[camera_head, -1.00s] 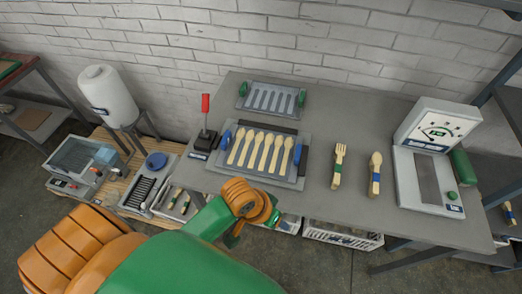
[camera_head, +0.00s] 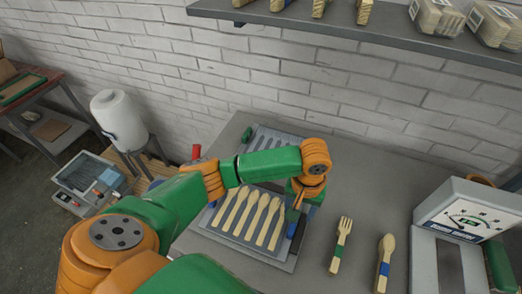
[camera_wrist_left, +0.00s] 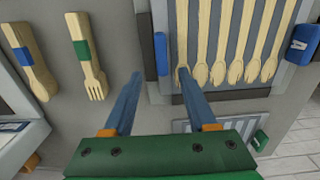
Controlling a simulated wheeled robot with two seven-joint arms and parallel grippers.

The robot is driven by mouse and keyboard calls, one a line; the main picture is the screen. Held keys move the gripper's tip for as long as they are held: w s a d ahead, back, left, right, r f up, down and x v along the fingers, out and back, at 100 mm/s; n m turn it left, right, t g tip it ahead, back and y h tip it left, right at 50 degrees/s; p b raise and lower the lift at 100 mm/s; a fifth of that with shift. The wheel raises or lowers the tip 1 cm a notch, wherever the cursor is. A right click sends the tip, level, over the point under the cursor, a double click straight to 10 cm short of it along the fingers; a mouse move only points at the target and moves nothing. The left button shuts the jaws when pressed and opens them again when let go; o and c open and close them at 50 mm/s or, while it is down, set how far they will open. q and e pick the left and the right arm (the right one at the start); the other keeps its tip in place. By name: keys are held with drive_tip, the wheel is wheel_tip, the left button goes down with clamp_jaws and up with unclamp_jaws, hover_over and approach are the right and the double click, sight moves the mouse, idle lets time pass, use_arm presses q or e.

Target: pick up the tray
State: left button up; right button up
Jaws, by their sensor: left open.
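A grey tray (camera_head: 246,247) holding a row of wooden spoons (camera_head: 262,218) lies on the table. Its near blue handle (camera_wrist_left: 162,54) shows in the left wrist view, and the other blue handle (camera_wrist_left: 303,42) is at the right there. My left gripper (camera_head: 297,203) is over the tray's right end in the head view. In the wrist view its two fingers (camera_wrist_left: 158,76) are apart and empty, one on each side of the near blue handle's line. A second slotted tray (camera_head: 275,138) with green handles lies behind, partly hidden by my arm. My right gripper is not in view.
A wooden fork (camera_head: 341,245) and a wooden spoon (camera_head: 384,263) lie right of the tray. A white device with a dial (camera_head: 468,220) stands at the far right. A shelf (camera_head: 340,30) hangs above. The table right of the rear tray is clear.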

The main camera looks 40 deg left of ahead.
sight(292, 225)
use_arm(q)
drive_tip(key=shift+s+a+f, duration=0.1)
drive_tip(key=shift+s+f, duration=1)
drive_tip(key=shift+f, duration=0.15)
drive_tip(key=shift+w+f, duration=0.2)
drive_tip(key=shift+f, duration=0.8)
drive_tip(key=shift+w+f, duration=0.2)
drive_tip(key=shift+w, duration=0.25)
drive_tip(key=c, duration=0.3)
drive_tip(key=shift+s+r, duration=0.15)
drive_tip(key=shift+s, duration=0.1)
clamp_jaws()
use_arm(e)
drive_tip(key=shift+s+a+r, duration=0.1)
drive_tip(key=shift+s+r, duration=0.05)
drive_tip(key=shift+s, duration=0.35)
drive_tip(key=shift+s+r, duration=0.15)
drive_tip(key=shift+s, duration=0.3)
use_arm(q)
drive_tip(key=shift+w, duration=0.1)
